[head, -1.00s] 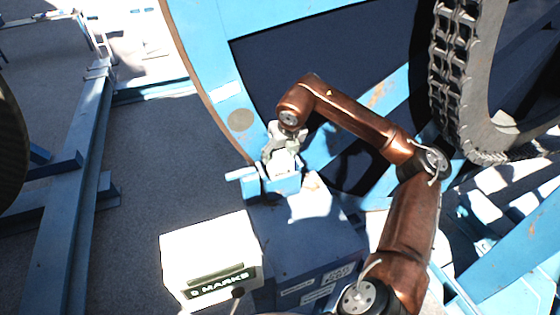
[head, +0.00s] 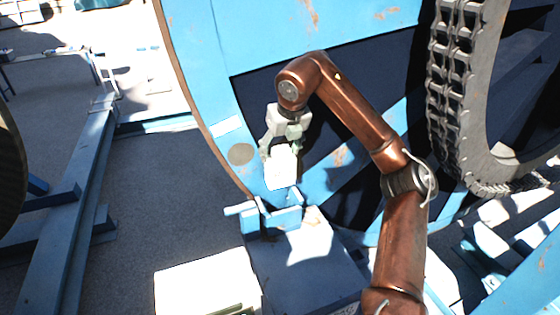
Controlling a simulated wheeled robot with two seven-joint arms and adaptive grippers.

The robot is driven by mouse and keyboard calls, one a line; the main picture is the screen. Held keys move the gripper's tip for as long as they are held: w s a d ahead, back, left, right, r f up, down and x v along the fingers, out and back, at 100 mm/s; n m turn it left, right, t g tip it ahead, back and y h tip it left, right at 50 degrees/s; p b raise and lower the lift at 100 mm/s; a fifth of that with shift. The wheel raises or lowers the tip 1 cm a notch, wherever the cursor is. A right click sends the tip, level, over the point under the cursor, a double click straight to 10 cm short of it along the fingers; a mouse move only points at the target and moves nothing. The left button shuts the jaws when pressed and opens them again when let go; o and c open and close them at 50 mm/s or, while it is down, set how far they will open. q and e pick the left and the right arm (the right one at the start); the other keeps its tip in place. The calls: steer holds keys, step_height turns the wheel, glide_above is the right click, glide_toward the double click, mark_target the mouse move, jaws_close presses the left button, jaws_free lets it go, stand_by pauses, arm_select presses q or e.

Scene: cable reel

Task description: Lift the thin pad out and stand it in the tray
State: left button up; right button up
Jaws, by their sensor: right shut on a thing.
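My right gripper (head: 280,150) hangs at the end of the brown arm, shut on a thin white pad (head: 281,170). The pad is upright, just above a small blue holder (head: 272,223) with upright prongs. A white box (head: 205,283) at the bottom of the head view, left of centre, may be the tray. Its front is mostly cut off by the frame edge. My left gripper is not in view.
The holder stands on a grey-blue cabinet (head: 302,265). A large blue reel flange (head: 215,75) rises close behind the gripper. A black chain-like ring (head: 455,95) is at the right. Blue frame beams (head: 75,190) lie at the left, with open grey floor (head: 165,190) between.

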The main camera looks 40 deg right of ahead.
steer(key=shift+r, duration=0.5)
steer(key=shift+r, duration=0.1)
steer(key=shift+r+p, duration=0.4)
steer(key=shift+p, duration=0.35)
steer(key=shift+f, duration=0.1)
